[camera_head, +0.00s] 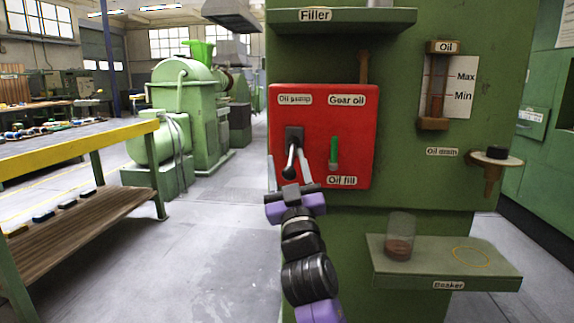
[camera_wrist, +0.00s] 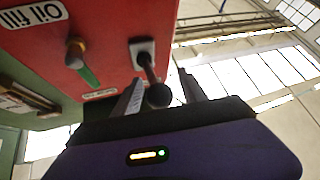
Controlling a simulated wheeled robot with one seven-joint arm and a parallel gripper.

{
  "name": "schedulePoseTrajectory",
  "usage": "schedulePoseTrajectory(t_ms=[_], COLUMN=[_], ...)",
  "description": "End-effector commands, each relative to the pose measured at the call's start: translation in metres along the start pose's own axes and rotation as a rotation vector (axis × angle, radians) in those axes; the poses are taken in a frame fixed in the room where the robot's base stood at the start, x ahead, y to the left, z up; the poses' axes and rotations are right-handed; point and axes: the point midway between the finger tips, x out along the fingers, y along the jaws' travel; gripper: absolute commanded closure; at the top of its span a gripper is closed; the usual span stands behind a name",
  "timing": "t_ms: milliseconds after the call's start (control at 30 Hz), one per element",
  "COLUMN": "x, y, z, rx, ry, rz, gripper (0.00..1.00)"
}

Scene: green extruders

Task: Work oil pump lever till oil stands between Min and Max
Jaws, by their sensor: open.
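The oil pump lever (camera_head: 291,156) is a dark lever with a round knob on the red panel (camera_head: 314,124), under the "Oil pump" label. In the wrist view the lever's knob (camera_wrist: 158,95) lies between the two fingers, nearer the left one. My gripper (camera_head: 288,172) is open around the knob; a gap shows on the right side in the wrist view (camera_wrist: 161,90). The oil gauge (camera_head: 437,87) is an upright tube beside "Max" and "Min" marks. It looks brownish, but I cannot tell its oil level.
The green gear oil lever (camera_head: 334,152) is close right of the pump lever. A beaker (camera_head: 400,237) with some brown liquid stands on the lower shelf (camera_head: 500,280). A workbench (camera_head: 75,148) is at left; floor between is clear.

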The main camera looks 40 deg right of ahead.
Motion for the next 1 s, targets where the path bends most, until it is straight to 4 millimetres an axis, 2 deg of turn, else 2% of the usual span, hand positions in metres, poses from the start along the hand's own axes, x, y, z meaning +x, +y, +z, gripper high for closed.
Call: schedulePoseTrajectory(t_ms=[400,500,633,1000], x=[-0.061,-0.071,-0.077,-0.077], y=[-0.002,-0.001,-0.001,0.0], z=[0.004,0.003,0.002,0.002], rx=[0.0,0.0,0.001,0.001], ry=[-0.003,-0.003,-0.003,-0.003], rz=[-0.003,-0.002,-0.002,-0.001], gripper=[0.5,0.5,0.5,0.5])
